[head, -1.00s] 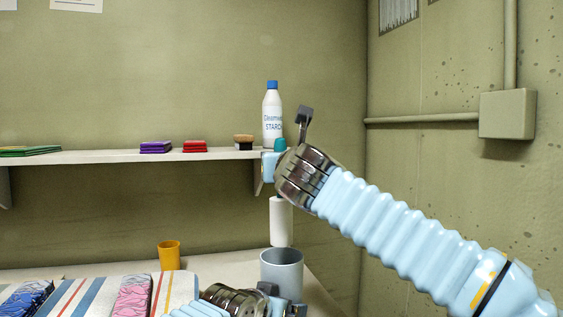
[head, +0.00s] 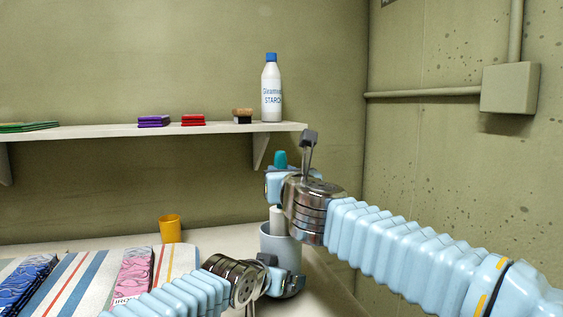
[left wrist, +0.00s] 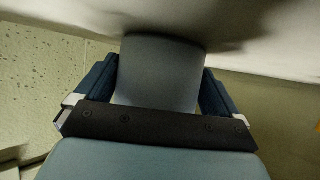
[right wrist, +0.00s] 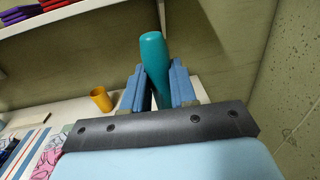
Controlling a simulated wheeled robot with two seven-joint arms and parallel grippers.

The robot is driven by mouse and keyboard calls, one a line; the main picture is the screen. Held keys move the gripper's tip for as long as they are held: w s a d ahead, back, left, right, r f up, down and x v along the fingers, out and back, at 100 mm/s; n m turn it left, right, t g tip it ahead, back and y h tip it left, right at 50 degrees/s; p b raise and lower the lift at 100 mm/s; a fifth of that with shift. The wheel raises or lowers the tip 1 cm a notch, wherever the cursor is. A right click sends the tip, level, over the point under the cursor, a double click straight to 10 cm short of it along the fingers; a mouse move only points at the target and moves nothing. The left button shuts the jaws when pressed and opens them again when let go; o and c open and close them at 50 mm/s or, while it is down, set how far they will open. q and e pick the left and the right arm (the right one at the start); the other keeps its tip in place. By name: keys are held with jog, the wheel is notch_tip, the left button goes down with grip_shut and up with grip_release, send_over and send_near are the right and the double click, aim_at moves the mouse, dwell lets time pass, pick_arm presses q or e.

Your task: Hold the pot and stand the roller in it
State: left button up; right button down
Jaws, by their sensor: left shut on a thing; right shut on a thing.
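The grey-blue pot (head: 279,242) stands on the table at the right end. My left gripper (head: 290,277) is shut on the pot from the front, and the pot's wall (left wrist: 160,75) shows between its fingers in the left wrist view. The roller has a white sleeve (head: 276,220) and a teal handle (head: 280,159). My right gripper (head: 277,186) is shut on the roller's handle, which also shows between its fingers in the right wrist view (right wrist: 154,60). The roller is upright, its lower end inside the pot's mouth. How deep it reaches is hidden by the pot wall.
A yellow cup (head: 170,229) stands on the table left of the pot. A striped ironing board cover (head: 90,275) holds pink and blue folded packs. A shelf (head: 130,131) above carries a starch bottle (head: 271,90), a brush and folded cloths.

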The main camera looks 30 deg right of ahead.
jog(key=shift+y, duration=0.3)
jog(key=shift+s+f, duration=0.1)
jog(key=shift+f, duration=3.15)
jog(key=c, duration=0.8)
grip_release()
jog(key=shift+s, duration=0.1)
jog(key=v, duration=1.1)
jog(key=shift+s+f, duration=0.1)
jog(key=shift+s, duration=0.3)
